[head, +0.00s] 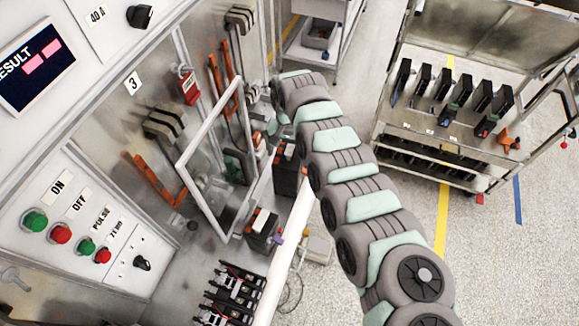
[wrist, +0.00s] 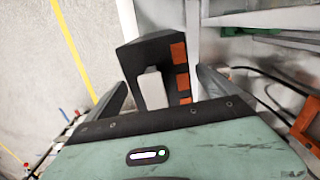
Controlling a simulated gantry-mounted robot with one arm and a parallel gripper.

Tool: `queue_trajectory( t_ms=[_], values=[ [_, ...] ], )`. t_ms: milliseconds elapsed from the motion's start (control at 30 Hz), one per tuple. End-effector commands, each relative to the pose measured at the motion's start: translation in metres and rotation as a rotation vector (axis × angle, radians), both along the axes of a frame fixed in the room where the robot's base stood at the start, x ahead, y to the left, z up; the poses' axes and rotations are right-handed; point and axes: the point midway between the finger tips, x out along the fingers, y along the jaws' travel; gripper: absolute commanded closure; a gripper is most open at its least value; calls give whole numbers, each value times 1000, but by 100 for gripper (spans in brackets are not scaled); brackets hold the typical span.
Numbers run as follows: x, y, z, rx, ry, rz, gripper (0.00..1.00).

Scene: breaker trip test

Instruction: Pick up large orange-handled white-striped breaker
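In the wrist view a large black breaker (wrist: 158,60) with orange patches along its right side and a pale white block on its front lies ahead of my gripper (wrist: 163,80). The two fingers are spread, one on each side of it, with gaps visible; contact is not seen. In the head view my arm reaches up to the cabinet, and the gripper's fingers are not clear there. A black breaker with orange and white parts (head: 262,229) sits on the cabinet ledge. Another black breaker (head: 289,170) stands beside the arm. I cannot tell which one the wrist view shows.
A clear-paned, grey-framed door (head: 208,130) stands open close left of my arm. A button panel (head: 75,235) is at the left. A cart (head: 440,140) with several black breakers stands at the right. Cables (wrist: 265,85) run right of the gripper.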

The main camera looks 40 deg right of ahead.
Motion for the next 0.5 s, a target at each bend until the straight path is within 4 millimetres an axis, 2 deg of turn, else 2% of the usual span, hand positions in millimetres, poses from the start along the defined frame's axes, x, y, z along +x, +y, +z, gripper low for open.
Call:
queue_trajectory(
  t_ms=[67,500],
  values=[
    [0,0,0,0,0,0,8],
    [0,0,0,1,1,-1,44]
  ],
)
